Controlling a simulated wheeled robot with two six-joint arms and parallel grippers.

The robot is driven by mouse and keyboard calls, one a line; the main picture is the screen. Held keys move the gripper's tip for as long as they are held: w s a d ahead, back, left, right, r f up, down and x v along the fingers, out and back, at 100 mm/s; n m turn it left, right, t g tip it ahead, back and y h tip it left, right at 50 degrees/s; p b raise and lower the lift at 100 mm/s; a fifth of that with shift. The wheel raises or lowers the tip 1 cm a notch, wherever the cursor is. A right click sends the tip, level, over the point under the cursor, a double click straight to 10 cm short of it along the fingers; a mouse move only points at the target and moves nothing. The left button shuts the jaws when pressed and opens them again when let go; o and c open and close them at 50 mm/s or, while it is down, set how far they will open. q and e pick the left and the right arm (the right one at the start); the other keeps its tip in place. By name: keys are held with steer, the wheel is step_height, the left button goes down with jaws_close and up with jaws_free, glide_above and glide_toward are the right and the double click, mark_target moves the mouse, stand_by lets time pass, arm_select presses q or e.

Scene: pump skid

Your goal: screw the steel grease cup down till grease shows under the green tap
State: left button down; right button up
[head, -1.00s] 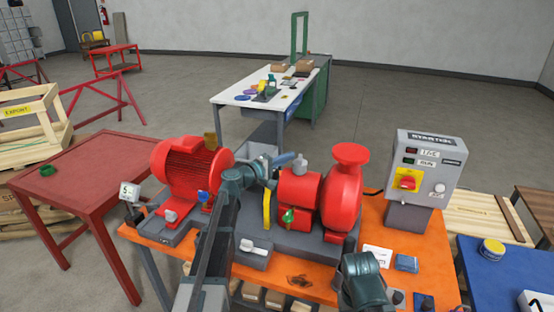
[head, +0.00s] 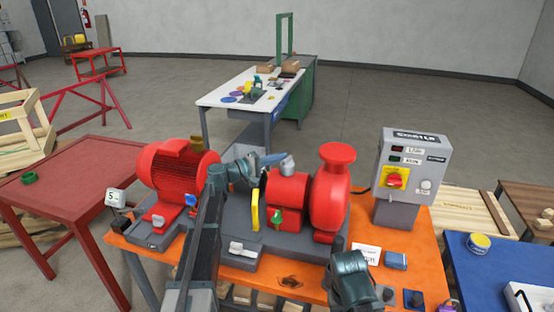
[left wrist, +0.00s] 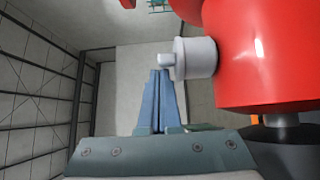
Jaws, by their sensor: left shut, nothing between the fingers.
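The steel grease cup (head: 287,164) is a small light-grey cylinder on top of the red bearing housing (head: 288,187). In the left wrist view, the cup (left wrist: 197,58) shows large, with a small knob on its end. My left gripper (head: 274,158) is shut and empty; its blue fingertips (left wrist: 160,74) are beside that knob. I cannot tell whether they touch it. The green tap (head: 278,216) is on the front of the housing. I can make out no grease under it. Only a teal part of my right arm shows, at the bottom; its gripper is not visible.
The red motor (head: 178,172) stands left of the cup and the red pump casing (head: 332,190) right of it. A yellow guard (head: 255,210) is between motor and housing. The starter box (head: 412,165) stands at the right of the orange bench (head: 190,260).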

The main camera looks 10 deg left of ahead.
arm_select(q)
steer(key=m+g+h, duration=0.1)
steer(key=w+m+g+h, duration=0.1)
steer(key=g, duration=0.1)
steer(key=shift+w+m, duration=0.1)
steer(key=shift+m, duration=0.2)
steer(key=shift+m+g+h, duration=0.5)
steer(key=shift+g+h, duration=0.1)
steer(key=shift+g, duration=0.2)
steer(key=shift+d, duration=0.1)
steer(key=shift+w, duration=0.15)
